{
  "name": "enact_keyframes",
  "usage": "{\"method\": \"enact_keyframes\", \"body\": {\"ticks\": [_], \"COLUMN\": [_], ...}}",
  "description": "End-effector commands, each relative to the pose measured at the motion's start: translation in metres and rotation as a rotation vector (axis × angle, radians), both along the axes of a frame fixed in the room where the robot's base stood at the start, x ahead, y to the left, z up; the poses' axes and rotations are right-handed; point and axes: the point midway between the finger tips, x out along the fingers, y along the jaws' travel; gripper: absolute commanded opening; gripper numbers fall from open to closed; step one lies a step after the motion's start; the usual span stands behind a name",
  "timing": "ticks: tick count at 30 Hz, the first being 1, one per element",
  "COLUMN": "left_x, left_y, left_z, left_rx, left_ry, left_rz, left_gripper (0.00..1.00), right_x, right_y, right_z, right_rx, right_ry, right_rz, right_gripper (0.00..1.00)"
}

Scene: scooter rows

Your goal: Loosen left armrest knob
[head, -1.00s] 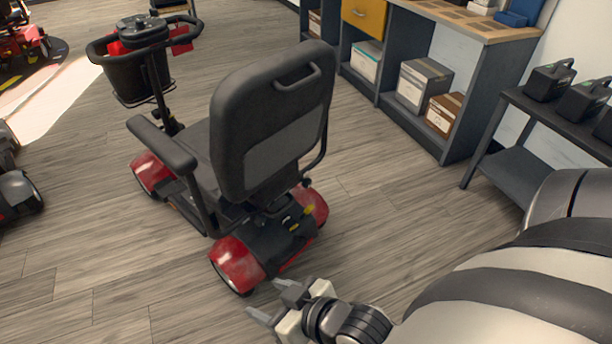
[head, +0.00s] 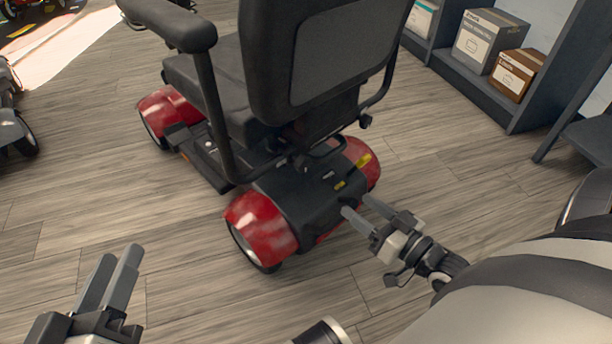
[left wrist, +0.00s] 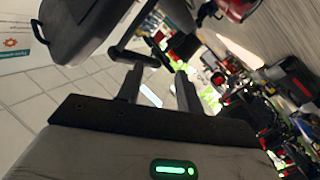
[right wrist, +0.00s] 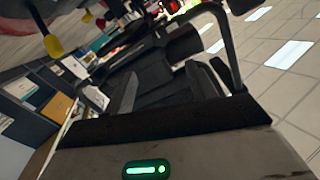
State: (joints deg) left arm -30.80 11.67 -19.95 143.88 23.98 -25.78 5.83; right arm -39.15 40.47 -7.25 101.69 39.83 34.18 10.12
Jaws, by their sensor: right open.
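A black-seated scooter with red fenders (head: 262,222) stands in front of me, its backrest (head: 335,60) toward me. Its left armrest (head: 172,20) is at the top left, on a dark post (head: 213,115) running down beside the seat. A small dark knob (head: 365,121) shows on the right side of the seat frame; I cannot make out the left armrest knob for sure. My left gripper (head: 121,252) is open and empty over the floor, left of the scooter's rear. My right gripper (head: 357,204) is open at the scooter's rear cover; I cannot tell whether it touches.
Shelving with boxes (head: 488,40) stands at the back right, and a dark stand (head: 590,140) at the right edge. Part of another vehicle (head: 12,125) shows at the left edge. The wood floor (head: 70,190) left of the scooter is clear.

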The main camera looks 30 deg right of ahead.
Motion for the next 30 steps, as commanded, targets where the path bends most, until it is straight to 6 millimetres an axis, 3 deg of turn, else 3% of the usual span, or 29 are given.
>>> {"method": "enact_keyframes", "body": {"ticks": [11, 18, 24, 30], "left_x": [0.02, 0.02, 0.014, 0.012], "left_y": [0.008, 0.009, 0.009, 0.008], "left_z": [0.037, 0.07, 0.088, 0.095], "left_rx": [0.098, 0.162, 0.193, 0.204], "left_ry": [-0.364, -0.65, -0.81, -0.865], "left_rz": [0.052, 0.082, 0.097, 0.101], "left_gripper": [0.36, 0.36, 0.36, 0.36], "right_x": [0.069, 0.118, 0.144, 0.152], "right_y": [0.013, 0.022, 0.027, 0.029], "right_z": [-0.001, -0.001, 0.0, 0.001], "right_rx": [0.001, 0.002, 0.001, -0.001], "right_ry": [-0.007, -0.005, -0.002, 0.0], "right_rz": [0.0, -0.001, 0.0, 0.001], "right_gripper": [0.56, 0.56, 0.56, 0.56]}}
